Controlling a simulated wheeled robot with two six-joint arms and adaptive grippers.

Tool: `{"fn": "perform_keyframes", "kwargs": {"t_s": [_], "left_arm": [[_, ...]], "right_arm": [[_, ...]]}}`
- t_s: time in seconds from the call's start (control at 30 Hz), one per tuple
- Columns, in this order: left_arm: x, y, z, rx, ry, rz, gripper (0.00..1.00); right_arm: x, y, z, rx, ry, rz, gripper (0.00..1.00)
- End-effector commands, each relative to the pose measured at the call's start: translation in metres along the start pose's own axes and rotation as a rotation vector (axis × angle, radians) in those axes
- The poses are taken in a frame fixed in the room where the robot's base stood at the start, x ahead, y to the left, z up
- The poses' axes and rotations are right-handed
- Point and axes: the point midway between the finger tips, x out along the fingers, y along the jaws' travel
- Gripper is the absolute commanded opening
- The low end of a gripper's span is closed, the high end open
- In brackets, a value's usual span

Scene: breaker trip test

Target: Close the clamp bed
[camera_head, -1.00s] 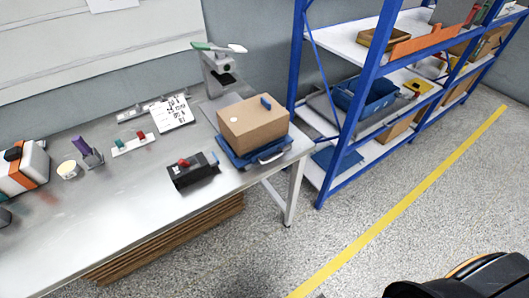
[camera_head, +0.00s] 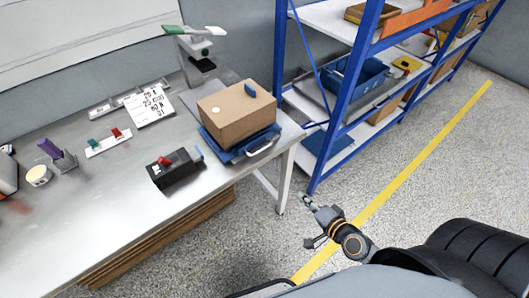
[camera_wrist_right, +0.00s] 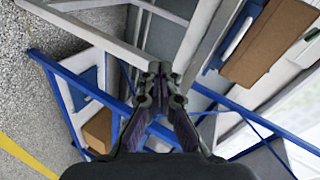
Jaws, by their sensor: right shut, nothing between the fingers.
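A black block with a red lever (camera_head: 172,169) sits near the front edge of the metal bench. A stand with a green and white handle (camera_head: 200,66) stands at the back of the bench. I cannot tell for certain which of these is the clamp bed. My right gripper (camera_head: 305,201) is low, off the bench's right end, above the floor and apart from both. In the right wrist view its fingers (camera_wrist_right: 160,72) are together and empty. My left gripper is not in view.
A cardboard box (camera_head: 237,112) rests on a blue case (camera_head: 251,149) at the bench's right end. A strip with green and red switches (camera_head: 108,143) and a numbered card (camera_head: 149,105) lie farther left. A blue-framed shelf (camera_head: 343,115) stands right. Open floor lies in front.

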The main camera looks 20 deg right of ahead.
Motion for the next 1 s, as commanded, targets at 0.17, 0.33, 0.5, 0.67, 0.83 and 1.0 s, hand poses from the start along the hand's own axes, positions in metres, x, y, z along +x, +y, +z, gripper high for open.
{"fn": "perform_keyframes", "kwargs": {"t_s": [0.17, 0.33, 0.5, 0.67, 0.83, 1.0], "left_arm": [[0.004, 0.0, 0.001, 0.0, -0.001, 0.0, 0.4], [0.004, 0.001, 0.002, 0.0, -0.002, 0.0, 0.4], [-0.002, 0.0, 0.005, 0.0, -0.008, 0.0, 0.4], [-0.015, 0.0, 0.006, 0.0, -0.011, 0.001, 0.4], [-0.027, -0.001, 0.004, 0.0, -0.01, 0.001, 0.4], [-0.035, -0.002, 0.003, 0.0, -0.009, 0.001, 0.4]], "right_arm": [[-0.024, -0.095, 0.011, 0.223, -0.05, -0.17, 0.0], [-0.031, -0.115, 0.013, 0.277, -0.064, -0.204, 0.0], [-0.025, -0.118, 0.01, 0.275, -0.057, -0.206, 0.0], [-0.004, -0.126, 0.011, 0.279, -0.057, -0.208, 0.0], [0.034, -0.133, 0.012, 0.276, -0.058, -0.207, 0.0], [0.069, -0.14, 0.014, 0.274, -0.062, -0.206, 0.0]]}}
